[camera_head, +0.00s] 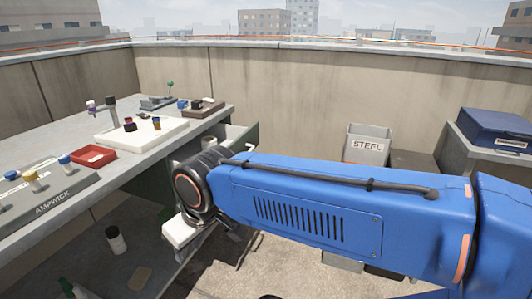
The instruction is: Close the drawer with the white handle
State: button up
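An object sits inside the open drawer, partly hidden. My arm crosses in front and covers the drawer's lower part. My gripper (207,236) is below the black wrist joint, lower than the drawer and close to the bench's front. Its fingers are mostly hidden, so I cannot see whether it is open or shut.
The workbench (60,173) holds a white board, a red tray (93,156), and several small bottles and tools. A grey STEEL bin (367,145) and a blue box (495,130) stand right. A concrete wall closes the back.

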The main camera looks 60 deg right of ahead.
aim_at(238, 139)
jog(key=z, duration=1.15)
